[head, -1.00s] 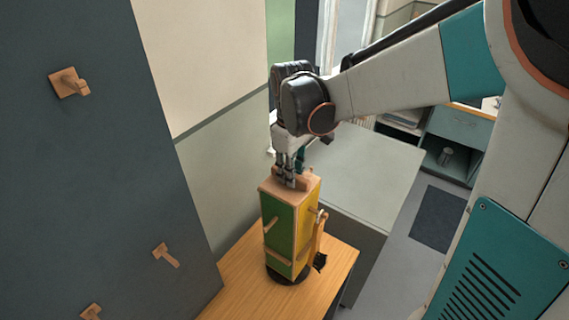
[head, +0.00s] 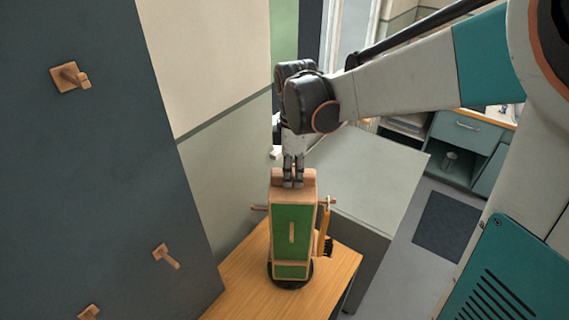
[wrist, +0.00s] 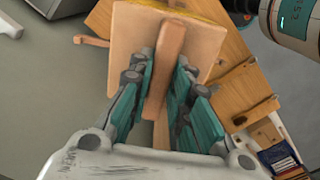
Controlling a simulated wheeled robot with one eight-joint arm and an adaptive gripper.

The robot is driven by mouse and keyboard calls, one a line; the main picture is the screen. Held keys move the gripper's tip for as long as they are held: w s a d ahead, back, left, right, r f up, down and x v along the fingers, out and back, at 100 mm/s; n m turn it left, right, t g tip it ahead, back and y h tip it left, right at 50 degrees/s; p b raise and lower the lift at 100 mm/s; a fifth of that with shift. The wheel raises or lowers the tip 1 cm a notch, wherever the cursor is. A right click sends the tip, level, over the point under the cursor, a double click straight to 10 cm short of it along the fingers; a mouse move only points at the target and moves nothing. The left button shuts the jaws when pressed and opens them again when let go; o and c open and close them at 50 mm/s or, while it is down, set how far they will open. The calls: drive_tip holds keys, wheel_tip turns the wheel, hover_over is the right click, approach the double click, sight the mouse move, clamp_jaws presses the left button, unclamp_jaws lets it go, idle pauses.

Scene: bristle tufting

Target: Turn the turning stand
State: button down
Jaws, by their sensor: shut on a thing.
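The turning stand (head: 292,235) is an upright block on a round black base, standing on a wooden table. Its green face with a small wooden peg is toward the head camera. Another peg sticks out at its left, and a wooden-handled brush (head: 325,232) hangs at its right side. My gripper (head: 293,184) is above the stand, shut on the wooden grip bar (wrist: 167,65) on its top. In the wrist view the bar lies between the two fingers, and the stand's square top (wrist: 125,40) shows around it.
The wooden table (head: 240,282) has bare room left and right of the stand. A dark wall panel (head: 110,180) with wooden pegs stands close at the left. A grey surface (head: 375,175) lies behind at the right.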

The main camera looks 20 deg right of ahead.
drive_tip(key=n, duration=0.5)
drive_tip(key=shift+n+b, duration=0.3)
drive_tip(key=shift+b, duration=0.1)
drive_tip(key=n, duration=0.5)
drive_tip(key=shift+n, duration=0.4)
drive_tip(key=c, duration=1.5)
unclamp_jaws()
wheel_tip(320, 180, up, 12)
drive_tip(key=shift+s, duration=0.1)
